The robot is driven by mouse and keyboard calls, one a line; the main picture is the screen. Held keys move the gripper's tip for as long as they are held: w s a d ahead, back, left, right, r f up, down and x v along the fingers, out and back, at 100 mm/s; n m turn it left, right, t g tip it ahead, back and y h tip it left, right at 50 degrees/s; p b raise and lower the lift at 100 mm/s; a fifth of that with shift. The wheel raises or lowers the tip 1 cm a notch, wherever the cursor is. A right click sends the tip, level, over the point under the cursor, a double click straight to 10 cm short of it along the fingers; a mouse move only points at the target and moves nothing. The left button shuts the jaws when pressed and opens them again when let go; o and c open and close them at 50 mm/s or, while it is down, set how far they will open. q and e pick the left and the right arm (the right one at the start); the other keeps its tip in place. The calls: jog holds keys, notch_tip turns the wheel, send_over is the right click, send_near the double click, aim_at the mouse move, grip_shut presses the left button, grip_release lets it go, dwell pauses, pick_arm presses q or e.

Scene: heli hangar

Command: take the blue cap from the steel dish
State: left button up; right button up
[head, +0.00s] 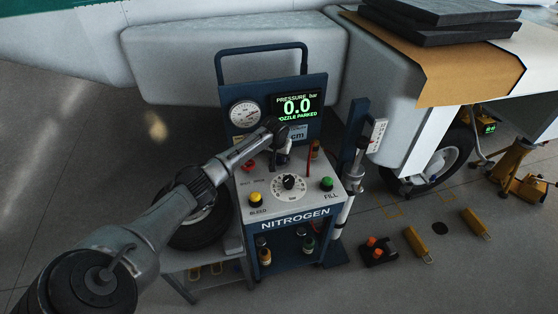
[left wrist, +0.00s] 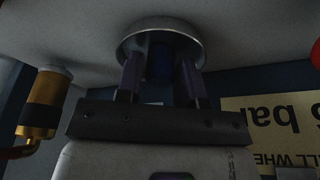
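The steel dish (left wrist: 135,40) is a round, shallow metal dish, seen at the top of the left wrist view. The blue cap (left wrist: 160,62) is a dark blue piece at the dish, between my left fingers. My left gripper (left wrist: 161,72) has one finger on each side of the cap. The fingers stand apart, with narrow dark gaps showing beside the cap, and reach to the dish rim. In the head view my left gripper (head: 283,153) is over the back of the cart's top; it hides the dish and cap there. My right gripper is not in view.
The nitrogen cart (head: 295,222) has a gauge (head: 244,114), a display (head: 297,106) reading 0.0 and "nozzle parked", a dial (head: 289,185), a yellow knob (head: 255,199) and a green knob (head: 327,183). A brass fitting (left wrist: 42,105) stands left of my gripper in the wrist view.

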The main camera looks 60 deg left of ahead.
pick_arm(q)
jog(key=shift+f, duration=0.15)
jog(key=shift+c, duration=0.4)
jog(key=c, duration=0.5)
jog(key=shift+o, duration=0.2)
